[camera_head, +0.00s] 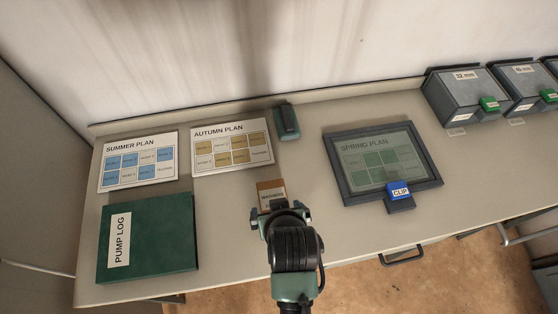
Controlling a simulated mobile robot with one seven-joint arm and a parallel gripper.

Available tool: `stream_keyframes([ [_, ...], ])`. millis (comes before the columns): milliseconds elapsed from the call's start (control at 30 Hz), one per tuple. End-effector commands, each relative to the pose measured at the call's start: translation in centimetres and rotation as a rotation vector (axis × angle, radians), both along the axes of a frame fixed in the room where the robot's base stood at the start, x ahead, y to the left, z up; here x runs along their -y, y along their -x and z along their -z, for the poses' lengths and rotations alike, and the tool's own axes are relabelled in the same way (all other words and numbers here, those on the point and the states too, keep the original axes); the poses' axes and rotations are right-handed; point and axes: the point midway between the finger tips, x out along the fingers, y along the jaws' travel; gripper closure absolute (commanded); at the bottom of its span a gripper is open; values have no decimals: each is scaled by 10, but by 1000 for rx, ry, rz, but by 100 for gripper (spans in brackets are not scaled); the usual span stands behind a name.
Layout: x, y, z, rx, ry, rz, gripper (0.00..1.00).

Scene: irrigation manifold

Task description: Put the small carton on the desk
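The small carton (271,190) is brown with a white label, whose text is too small to read surely. It shows just beyond my gripper (269,208) in the head view, over the front middle part of the desk (228,225). My gripper's fingertips are at the near end of the carton, and the gripper hides its lower part. I cannot tell whether the fingers are closed on it, or whether the carton rests on the desk or is a little above it.
Summer (138,185) and autumn plan (232,169) cards and a green pump log (170,240) lie left. A dark green object (286,122) is behind. A framed spring plan (352,190) with a blue clip (398,191) lies right. Grey bins (460,98) stand back right.

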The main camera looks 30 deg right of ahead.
Motion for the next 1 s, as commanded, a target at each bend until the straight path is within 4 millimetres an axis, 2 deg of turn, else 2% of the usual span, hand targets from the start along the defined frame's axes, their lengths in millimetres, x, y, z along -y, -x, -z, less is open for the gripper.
stream_keyframes([
  [100, -4, 12, -20, 1, 1, -2, 0],
  [300, -8, 26, -42, 0, 0, -1, 0],
  [667, -9, 30, -49, -1, -1, -1, 0],
  [767, -6, 21, -59, 31, 17, -7, 0],
  [867, 3, -11, -95, 150, 79, -24, 0],
  [967, 7, -59, -165, 361, 166, -58, 0],
  [1000, 4, -78, -202, 465, 201, -74, 0],
])
